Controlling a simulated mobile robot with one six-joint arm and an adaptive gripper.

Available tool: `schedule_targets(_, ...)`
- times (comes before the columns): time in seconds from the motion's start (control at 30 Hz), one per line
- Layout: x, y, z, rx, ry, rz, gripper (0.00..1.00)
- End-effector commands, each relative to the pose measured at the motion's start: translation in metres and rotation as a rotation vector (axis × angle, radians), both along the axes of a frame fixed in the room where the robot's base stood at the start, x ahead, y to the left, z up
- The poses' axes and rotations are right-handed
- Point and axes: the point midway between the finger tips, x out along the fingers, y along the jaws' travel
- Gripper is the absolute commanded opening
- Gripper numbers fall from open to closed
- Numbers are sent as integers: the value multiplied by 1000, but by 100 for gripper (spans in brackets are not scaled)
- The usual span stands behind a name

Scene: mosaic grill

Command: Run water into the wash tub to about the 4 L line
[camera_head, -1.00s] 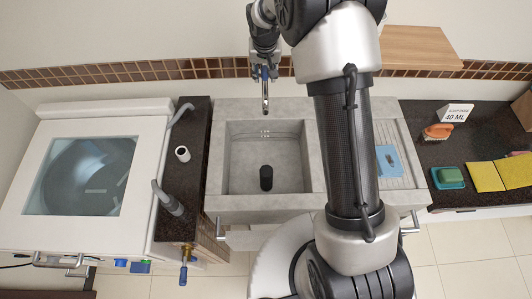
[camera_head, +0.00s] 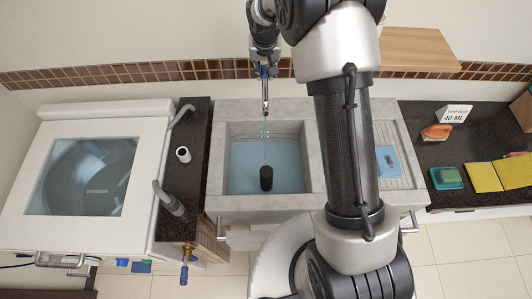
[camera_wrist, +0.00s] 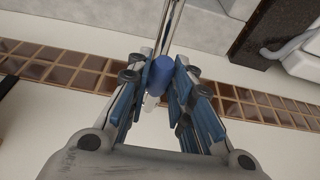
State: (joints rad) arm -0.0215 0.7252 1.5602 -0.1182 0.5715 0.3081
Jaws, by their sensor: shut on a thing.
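The wash tub (camera_head: 217,160) is a grey stone basin in the middle of the counter. Bluish water (camera_head: 245,180) covers its floor. A black cylinder (camera_head: 266,178) stands up in the tub. The metal faucet spout (camera_head: 265,103) reaches over the tub's back edge, and a thin stream falls from it. My gripper (camera_head: 264,71) is at the faucet, behind the tub. In the wrist view its blue-padded fingers (camera_wrist: 166,85) are shut on the blue faucet knob (camera_wrist: 161,76). I cannot read any litre line in the tub.
A washing machine (camera_head: 150,150) stands at the left, with a dark counter strip (camera_head: 197,130) beside the tub. My arm hides part of the drainboard.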

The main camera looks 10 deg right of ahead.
Motion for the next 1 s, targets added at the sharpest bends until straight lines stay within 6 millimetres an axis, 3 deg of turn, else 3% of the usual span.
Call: schedule_targets(1.0,14,-2,31,0,-14,0,5)
